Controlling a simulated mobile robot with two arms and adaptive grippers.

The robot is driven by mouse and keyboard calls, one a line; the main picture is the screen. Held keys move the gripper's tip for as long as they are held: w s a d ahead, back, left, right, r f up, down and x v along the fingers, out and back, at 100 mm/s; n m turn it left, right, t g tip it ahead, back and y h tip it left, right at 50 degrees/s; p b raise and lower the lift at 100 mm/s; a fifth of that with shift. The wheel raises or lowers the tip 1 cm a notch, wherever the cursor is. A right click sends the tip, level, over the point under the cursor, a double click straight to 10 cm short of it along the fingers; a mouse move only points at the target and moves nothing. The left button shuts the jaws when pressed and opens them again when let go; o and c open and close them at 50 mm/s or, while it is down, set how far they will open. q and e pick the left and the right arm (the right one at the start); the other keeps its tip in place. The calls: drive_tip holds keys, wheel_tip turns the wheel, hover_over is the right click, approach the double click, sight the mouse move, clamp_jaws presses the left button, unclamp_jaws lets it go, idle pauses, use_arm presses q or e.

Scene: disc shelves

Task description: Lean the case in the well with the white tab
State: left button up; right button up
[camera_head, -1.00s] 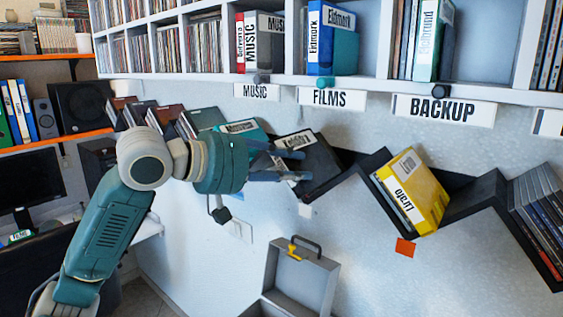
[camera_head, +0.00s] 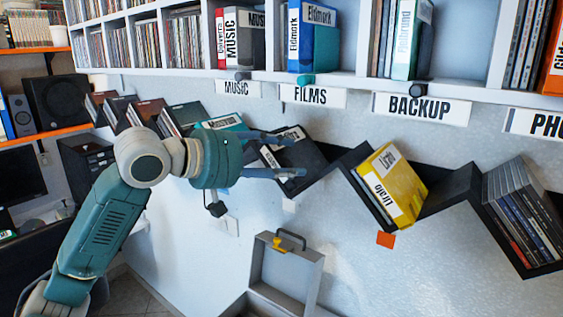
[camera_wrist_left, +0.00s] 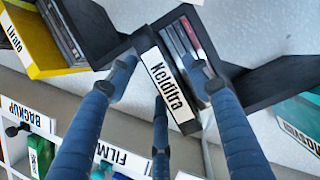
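The dark case (camera_head: 307,153), with a white label reading something like "Kelutra", sits tilted in a well of the black zigzag shelf (camera_head: 450,190). The white tab (camera_head: 289,206) is on the wall below that well. In the left wrist view the case's labelled side (camera_wrist_left: 168,82) faces me, with thin discs showing beside it. My left gripper (camera_head: 278,153) is at the case; its fingers are spread on either side of the case's near part, also in the left wrist view (camera_wrist_left: 162,78). I cannot tell whether they touch it. My right gripper is not in view.
A yellow case (camera_head: 400,180) leans in the well to the right, above an orange tab (camera_head: 386,240). Several grey discs (camera_head: 525,210) fill the far right well. White shelves with binders run above. An open grey box (camera_head: 290,270) is below.

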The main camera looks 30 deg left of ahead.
use_arm(q)
drive_tip(key=shift+s, duration=0.1)
drive_tip(key=v, duration=1.2)
idle(0.5)
